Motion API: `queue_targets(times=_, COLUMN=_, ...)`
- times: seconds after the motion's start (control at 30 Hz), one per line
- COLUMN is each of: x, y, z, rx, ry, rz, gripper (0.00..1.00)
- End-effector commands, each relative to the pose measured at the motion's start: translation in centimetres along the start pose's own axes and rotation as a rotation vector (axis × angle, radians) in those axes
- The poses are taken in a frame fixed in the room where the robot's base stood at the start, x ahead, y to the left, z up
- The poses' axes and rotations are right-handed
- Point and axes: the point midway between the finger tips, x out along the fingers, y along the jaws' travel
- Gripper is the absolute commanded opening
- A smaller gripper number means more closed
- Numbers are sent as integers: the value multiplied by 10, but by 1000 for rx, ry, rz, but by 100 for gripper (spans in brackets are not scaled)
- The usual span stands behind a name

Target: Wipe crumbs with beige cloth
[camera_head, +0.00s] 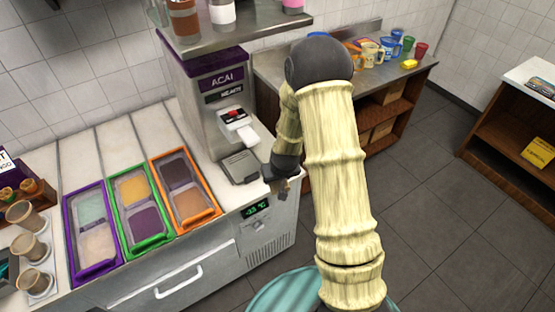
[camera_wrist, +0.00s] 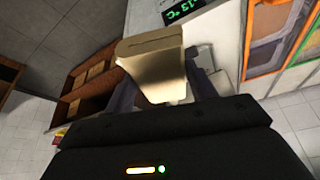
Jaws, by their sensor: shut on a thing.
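My gripper (camera_wrist: 163,88) is shut on the beige cloth (camera_wrist: 153,62), which shows as a folded, blocky piece between the fingers in the wrist view. In the head view my gripper (camera_head: 282,185) hangs at the right front edge of the white counter, just right of the açaí machine's drip tray. The cloth is hard to make out there, being small and mostly hidden by my arm. I cannot make out any crumbs in either view.
The açaí machine (camera_head: 205,100) stands left of my gripper, with its grey drip tray (camera_head: 240,167). Purple, green and orange framed topping bins (camera_head: 185,190) lie further left, with cups beyond. A metal side table (camera_head: 280,70) with colored mugs stands behind my arm. Floor at right is open.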

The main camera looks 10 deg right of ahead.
Motion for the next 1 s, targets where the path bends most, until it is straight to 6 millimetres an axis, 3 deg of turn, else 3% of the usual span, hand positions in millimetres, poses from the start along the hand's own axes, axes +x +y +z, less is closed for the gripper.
queue_targets(times=0.2, x=36, y=0, z=15, rx=11, ry=2, rz=5, gripper=38)
queue_targets(times=0.6, x=82, y=0, z=34, rx=11, ry=2, rz=5, gripper=38)
queue_targets(times=1.0, x=82, y=-1, z=34, rx=10, ry=2, rz=5, gripper=38)
